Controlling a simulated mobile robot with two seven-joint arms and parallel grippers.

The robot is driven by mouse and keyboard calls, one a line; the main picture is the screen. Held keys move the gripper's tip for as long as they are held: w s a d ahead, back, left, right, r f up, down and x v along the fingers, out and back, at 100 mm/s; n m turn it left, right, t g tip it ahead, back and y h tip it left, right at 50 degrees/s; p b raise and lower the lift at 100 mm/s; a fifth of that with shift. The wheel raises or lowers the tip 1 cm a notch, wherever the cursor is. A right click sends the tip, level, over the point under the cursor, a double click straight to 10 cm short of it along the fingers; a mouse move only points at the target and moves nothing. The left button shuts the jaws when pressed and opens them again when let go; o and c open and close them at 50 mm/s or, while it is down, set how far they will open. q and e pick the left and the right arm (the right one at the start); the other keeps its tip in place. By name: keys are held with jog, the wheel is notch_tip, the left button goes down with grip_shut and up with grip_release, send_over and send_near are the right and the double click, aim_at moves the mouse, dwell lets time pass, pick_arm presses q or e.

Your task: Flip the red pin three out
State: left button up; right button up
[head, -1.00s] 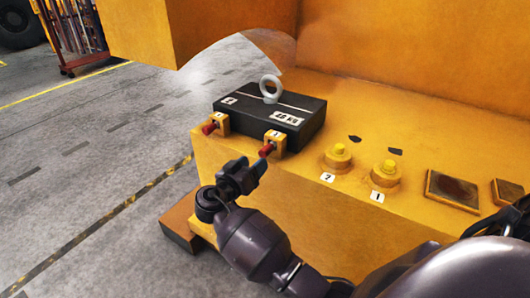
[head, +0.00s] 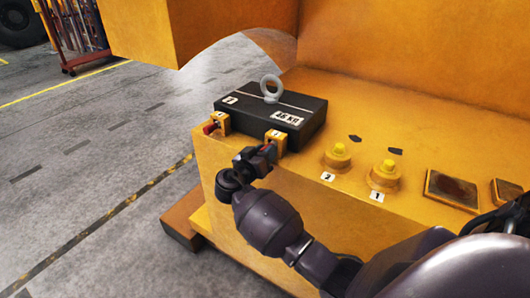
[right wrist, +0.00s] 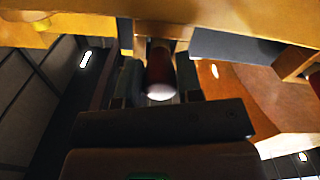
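A black counterweight block (head: 250,108) with a steel lifting eye sits on the yellow casting ledge. Two small yellow brackets with red pins are at its front edge. The left red pin (head: 210,128) shows at its bracket (head: 222,122). The other bracket (head: 277,138) is at the block's front corner; my right gripper (head: 258,154) is in front of it and mostly hides its pin. In the right wrist view this red pin (right wrist: 159,70), with a pale end, lies between the two fingers. The fingers look apart, one on each side. The bracket numbers are too small to read surely. My left gripper is not in view.
Two yellow studs (head: 338,157) (head: 384,174) with number plates stand right of the block. Brown square pads (head: 452,189) lie further right. A tall yellow wall (head: 400,50) rises behind the ledge. Open grey floor (head: 90,150) lies to the left.

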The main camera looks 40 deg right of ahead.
grip_shut()
jog(key=v, duration=0.4)
jog(key=shift+s+a+f, duration=0.15)
jog(key=shift+a, duration=0.2)
jog(key=o, duration=0.5)
grip_release()
jog(key=shift+a, duration=0.1)
jog(key=b+v, duration=0.1)
jog(key=v, duration=0.9)
jog(key=shift+s+a, duration=0.2)
jog(key=shift+a, duration=0.15)
